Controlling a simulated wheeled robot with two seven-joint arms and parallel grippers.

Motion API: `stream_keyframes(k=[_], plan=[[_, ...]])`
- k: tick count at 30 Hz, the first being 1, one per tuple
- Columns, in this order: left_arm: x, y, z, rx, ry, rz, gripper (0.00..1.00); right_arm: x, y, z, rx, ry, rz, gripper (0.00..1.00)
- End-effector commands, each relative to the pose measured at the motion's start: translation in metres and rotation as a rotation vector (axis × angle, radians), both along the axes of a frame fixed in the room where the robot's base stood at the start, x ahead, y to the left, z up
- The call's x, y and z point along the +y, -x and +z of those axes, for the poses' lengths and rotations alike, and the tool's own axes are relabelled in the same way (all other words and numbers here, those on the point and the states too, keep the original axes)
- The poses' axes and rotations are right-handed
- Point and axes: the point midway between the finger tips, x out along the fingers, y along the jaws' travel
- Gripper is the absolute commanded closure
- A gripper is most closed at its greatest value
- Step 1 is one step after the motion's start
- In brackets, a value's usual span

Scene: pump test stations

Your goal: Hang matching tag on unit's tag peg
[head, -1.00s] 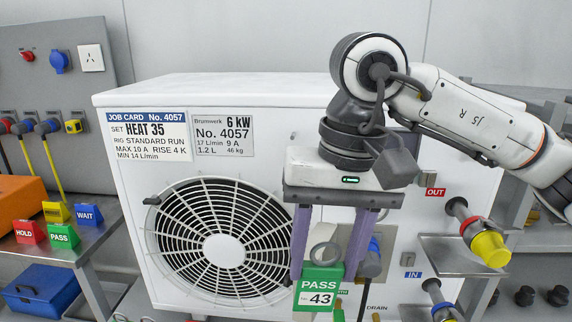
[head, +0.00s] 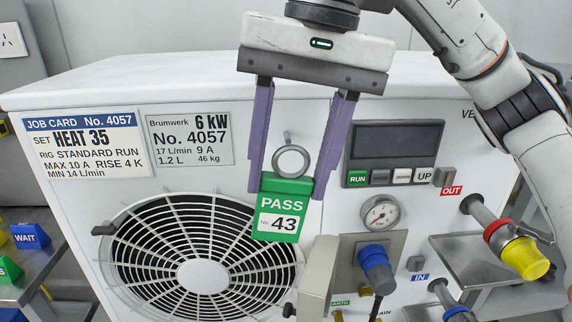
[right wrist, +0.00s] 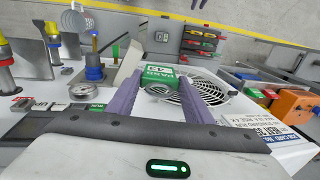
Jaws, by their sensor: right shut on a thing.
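My right gripper (head: 303,190) is shut on the green PASS tag No. 43 (head: 281,207), with a purple finger at each side of it. The tag hangs upright, its grey ring (head: 291,161) on top, in front of the white unit (head: 225,95), just above the fan grille. A small grey peg (head: 287,137) shows on the unit's front directly above the ring. I cannot tell whether the ring touches it. The right wrist view shows the tag (right wrist: 158,72) and ring (right wrist: 157,89) between the fingers. My left gripper is out of view.
The unit's job card (head: 86,145) and rating plate (head: 190,139) both read No. 4057. A dark display panel (head: 396,140), a gauge (head: 381,214) and a blue plug (head: 376,265) are right of the tag. Yellow-capped pipe (head: 522,258) sticks out at right. Blue WAIT block (head: 30,236) stands at left.

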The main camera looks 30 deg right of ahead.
Motion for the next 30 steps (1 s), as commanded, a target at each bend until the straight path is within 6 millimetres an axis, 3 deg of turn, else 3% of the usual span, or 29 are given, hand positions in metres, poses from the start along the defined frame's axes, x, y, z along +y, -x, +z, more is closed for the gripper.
stream_keyframes(k=[30], plan=[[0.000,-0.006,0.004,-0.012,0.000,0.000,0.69,-0.027,-0.055,-0.006,0.002,-0.001,-0.001,0.75]])
